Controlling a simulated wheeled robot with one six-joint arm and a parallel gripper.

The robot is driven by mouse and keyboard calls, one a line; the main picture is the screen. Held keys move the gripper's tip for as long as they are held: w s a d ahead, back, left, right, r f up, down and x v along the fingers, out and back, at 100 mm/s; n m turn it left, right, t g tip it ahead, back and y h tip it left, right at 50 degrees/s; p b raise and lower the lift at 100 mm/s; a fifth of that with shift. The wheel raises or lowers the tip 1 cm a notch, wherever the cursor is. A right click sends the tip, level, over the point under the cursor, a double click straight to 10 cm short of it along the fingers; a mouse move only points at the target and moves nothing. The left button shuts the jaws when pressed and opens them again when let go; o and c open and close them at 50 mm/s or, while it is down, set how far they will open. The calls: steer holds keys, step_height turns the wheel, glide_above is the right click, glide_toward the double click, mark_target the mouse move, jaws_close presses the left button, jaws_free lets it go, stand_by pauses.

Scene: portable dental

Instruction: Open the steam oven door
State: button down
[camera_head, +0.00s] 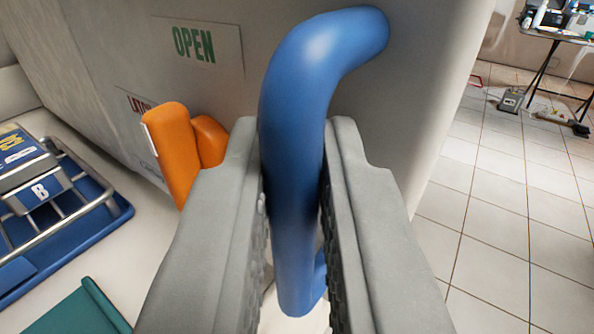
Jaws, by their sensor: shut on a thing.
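The steam oven door (225,85) is a pale grey panel filling the upper middle of the view, with a sign reading OPEN (194,44) in green. A thick blue bar handle (295,125) curves out from the door. My gripper (297,200) has one grey finger on each side of the handle and is shut on it. An orange latch handle (172,150) stands left of my gripper, next to a sign partly hidden behind it. My left finger hides part of the door's lower area.
At left, a blue tray (118,207) with a metal rack (75,222) holds a box marked B (40,190). A green object (80,312) lies at the lower left. Tiled floor (500,220) is open at right. A table (560,36) with equipment stands at the far right, with items beneath.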

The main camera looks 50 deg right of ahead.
steer(key=shift+w+a+f, duration=0.15)
steer(key=shift+a, duration=0.3)
steer(key=c, duration=1.5)
jaws_free()
steer(key=shift+w+d+f, duration=0.1)
steer(key=shift+w, duration=0.1)
steer(key=shift+o, duration=0.2)
steer(key=shift+s, duration=0.1)
steer(key=v, duration=1.7)
steer(key=shift+s, duration=0.1)
